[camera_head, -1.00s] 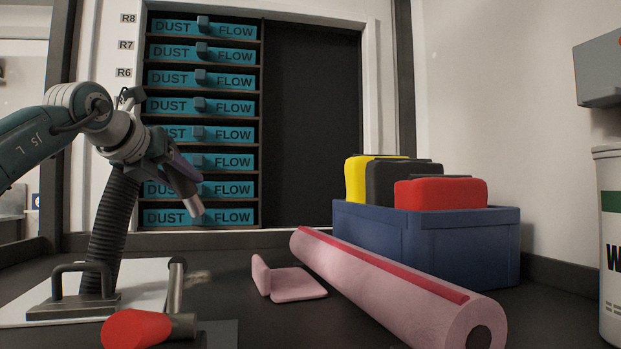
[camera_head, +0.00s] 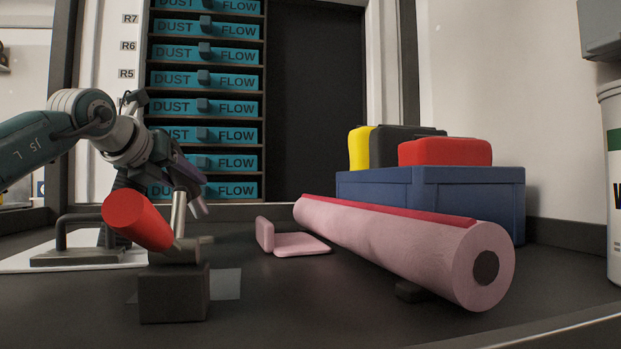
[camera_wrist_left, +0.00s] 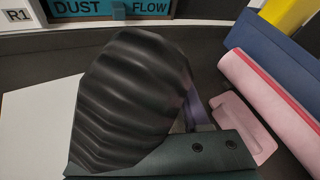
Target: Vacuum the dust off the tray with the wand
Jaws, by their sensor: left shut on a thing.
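My left gripper (camera_head: 163,160) is shut on the wand (camera_head: 198,204), which has a dull purple body and a paler tip pointing down and to the right. A black ribbed hose (camera_wrist_left: 130,95) fills the middle of the left wrist view and hides most of the wand there. In the head view the hose is mostly hidden behind a red cylinder. A small tan patch, perhaps dust (camera_head: 206,240), shows on the dark surface below the wand tip, partly hidden. I cannot tell for sure which surface is the tray. My right gripper is out of view.
The red cylinder (camera_head: 137,221) with a metal rod and dark block (camera_head: 174,294) stands in front of the gripper. A white plate (camera_head: 25,264) lies left. A pink angled piece (camera_head: 300,244), a pink roll (camera_head: 400,240) and a blue bin (camera_head: 430,190) stand right.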

